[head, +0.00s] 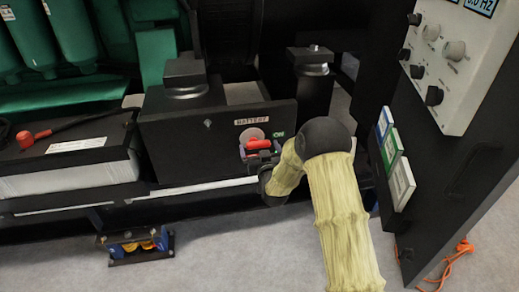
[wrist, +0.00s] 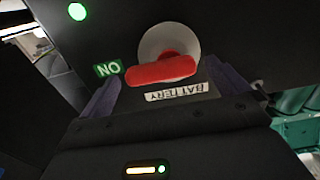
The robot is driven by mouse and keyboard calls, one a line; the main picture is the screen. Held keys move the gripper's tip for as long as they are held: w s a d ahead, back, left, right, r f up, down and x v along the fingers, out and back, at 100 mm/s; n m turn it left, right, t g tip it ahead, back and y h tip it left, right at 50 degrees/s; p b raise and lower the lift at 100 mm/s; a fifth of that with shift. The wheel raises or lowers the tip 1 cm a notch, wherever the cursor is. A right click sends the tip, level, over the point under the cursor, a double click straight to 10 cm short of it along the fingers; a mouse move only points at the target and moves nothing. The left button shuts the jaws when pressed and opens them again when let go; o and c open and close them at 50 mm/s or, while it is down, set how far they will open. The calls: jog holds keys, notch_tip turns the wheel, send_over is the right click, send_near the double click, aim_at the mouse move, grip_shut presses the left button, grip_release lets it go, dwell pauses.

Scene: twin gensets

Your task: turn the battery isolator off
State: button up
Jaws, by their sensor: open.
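The battery isolator has a red handle (head: 258,143) on a pale round plate, set in the front of a black box under a BATTERY label (head: 254,121). The handle lies roughly level, its right end towards the green ON label (head: 277,134). In the wrist view the red handle (wrist: 162,70) shows upside down, its left end close to the ON label (wrist: 108,69). My gripper (head: 262,155) is right in front of the isolator. In the wrist view its jaws (wrist: 161,76) are open, one on each side of the handle, with gaps visible. I cannot tell any contact.
A battery (head: 70,165) with a red terminal stands left of the box. A control panel (head: 446,60) with knobs and a rack of folders (head: 393,155) stand at the right. A small blue-ended unit (head: 138,246) is on the floor, and an orange cable (head: 455,262) lies at lower right.

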jog(key=shift+w+a, duration=0.15)
jog(key=shift+w, duration=0.3)
jog(key=shift+c, duration=0.4)
jog(key=c, duration=0.9)
jog(key=shift+o, duration=0.2)
jog(key=shift+f+m, duration=0.1)
jog(key=shift+m, duration=0.3)
jog(key=shift+s+a+f+m+b, duration=0.2)
jog(key=shift+m+b, duration=0.45)
jog(key=shift+m, duration=2.2)
jog(key=shift+w+a+f+m+b, duration=0.15)
jog(key=shift+f+m+b, duration=0.4)
jog(key=shift+m, duration=2.35)
jog(key=shift+s+a+f+m+b, duration=0.15)
jog(key=shift+m+b, duration=0.65)
jog(key=shift+m, duration=2.05)
jog(key=shift+r, duration=0.1)
